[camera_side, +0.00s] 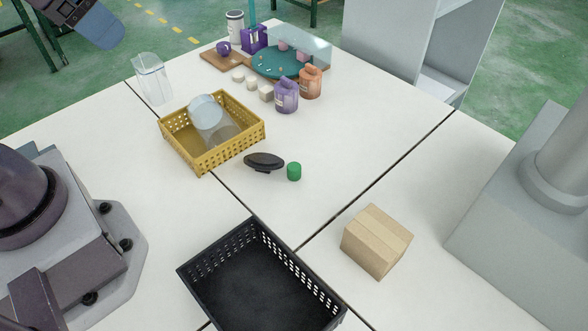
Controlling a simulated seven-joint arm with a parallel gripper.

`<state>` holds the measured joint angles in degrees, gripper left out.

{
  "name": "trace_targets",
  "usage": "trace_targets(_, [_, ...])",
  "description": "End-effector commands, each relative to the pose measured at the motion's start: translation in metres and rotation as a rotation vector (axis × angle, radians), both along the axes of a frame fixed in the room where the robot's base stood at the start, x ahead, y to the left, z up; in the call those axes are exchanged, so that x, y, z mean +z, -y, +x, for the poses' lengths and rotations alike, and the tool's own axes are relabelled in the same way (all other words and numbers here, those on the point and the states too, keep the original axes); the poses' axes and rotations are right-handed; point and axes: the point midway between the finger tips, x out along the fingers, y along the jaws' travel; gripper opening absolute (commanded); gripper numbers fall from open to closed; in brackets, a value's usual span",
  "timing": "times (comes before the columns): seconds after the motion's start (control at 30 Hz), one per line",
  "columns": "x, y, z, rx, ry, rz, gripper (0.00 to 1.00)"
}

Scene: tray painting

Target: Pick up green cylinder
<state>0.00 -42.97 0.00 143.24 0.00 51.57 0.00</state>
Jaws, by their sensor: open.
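The green cylinder (294,172) is small and stands upright on the white table near the middle of the picture. It is just right of a black oval object (264,162), with a small gap between them. Nothing covers the cylinder. My gripper's fingers do not show in this view.
A yellow basket (254,140) holding clear round items stands left of the cylinder. A black basket (188,268) is in front, with a cardboard box (377,241) to its right. Purple (286,97) and orange (311,82) jugs stand behind. Table right of the cylinder is clear.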

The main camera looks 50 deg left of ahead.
Motion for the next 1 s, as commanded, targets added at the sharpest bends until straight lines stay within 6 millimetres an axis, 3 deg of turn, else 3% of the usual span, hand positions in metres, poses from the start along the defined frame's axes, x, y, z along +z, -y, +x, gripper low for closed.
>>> trace_targets(0.13, [-0.002, 0.001, 0.001, -0.004, -0.01, 0.0, 0.61])
trace_targets(0.27, [-0.018, 0.004, 0.006, -0.018, -0.094, 0.004, 0.61])
trace_targets(0.57, [-0.064, 0.025, 0.068, -0.177, -0.35, 0.074, 0.61])
trace_targets(0.77, [-0.113, 0.048, 0.117, -0.408, -0.472, 0.136, 0.61])
trace_targets(1.0, [-0.189, 0.081, 0.169, -0.758, -0.549, 0.187, 0.61])
